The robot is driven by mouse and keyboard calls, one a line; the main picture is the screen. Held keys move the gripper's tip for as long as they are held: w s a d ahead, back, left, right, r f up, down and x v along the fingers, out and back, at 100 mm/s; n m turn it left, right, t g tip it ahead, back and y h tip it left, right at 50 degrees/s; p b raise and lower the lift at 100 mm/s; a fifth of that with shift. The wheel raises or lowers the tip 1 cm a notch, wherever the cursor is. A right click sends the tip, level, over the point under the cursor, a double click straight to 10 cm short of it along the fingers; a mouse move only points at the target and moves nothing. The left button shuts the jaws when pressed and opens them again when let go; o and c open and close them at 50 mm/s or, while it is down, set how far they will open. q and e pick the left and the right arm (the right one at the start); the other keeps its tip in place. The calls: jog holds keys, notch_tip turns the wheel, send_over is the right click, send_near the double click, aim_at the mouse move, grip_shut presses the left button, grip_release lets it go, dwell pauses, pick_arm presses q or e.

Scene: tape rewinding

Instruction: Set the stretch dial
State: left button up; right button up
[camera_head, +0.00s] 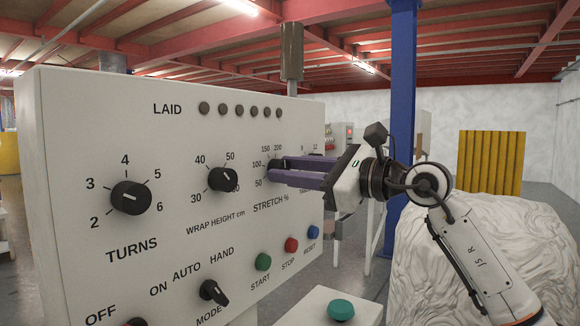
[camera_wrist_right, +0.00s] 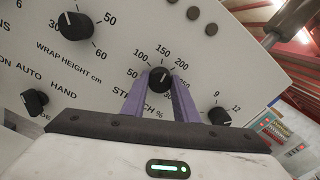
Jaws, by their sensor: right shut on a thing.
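The stretch dial (camera_wrist_right: 160,80) is a black round knob on the white panel (camera_head: 80,250), with printed numbers 50, 100, 150 and 200 around it. In the right wrist view its white mark points up, roughly toward the 150 to 200 side; the exact setting is hard to read. My right gripper (camera_wrist_right: 159,84) has its two purple fingers on either side of the knob, shut on it. In the head view the right gripper (camera_head: 277,170) reaches the panel from the right, and its fingers hide most of the dial. My left gripper is not in view.
The turns dial (camera_head: 131,197) and wrap height dial (camera_head: 223,179) sit to the left on the panel. The mode switch (camera_head: 213,292) and start (camera_head: 263,261), stop (camera_head: 291,244) and reset (camera_head: 313,232) buttons are below. A wrapped white load (camera_head: 440,250) stands behind my right arm.

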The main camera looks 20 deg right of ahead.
jog(key=m+p, duration=0.4)
jog(key=m, duration=0.6)
jog(key=shift+r+p, duration=0.1)
jog(key=shift+p, duration=0.25)
jog(key=shift+m+p, duration=0.65)
jog(key=shift+m, duration=0.25)
jog(key=shift+m+p, duration=0.65)
jog(key=shift+m, duration=0.15)
pick_arm(q)
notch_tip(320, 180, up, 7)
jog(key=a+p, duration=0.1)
jog(key=p, duration=0.1)
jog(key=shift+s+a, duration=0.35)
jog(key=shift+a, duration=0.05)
pick_arm(e)
jog(key=shift+m, duration=1.3)
jog(key=shift+f, duration=0.2)
jog(key=o, duration=1.1)
jog(key=shift+c, duration=0.2)
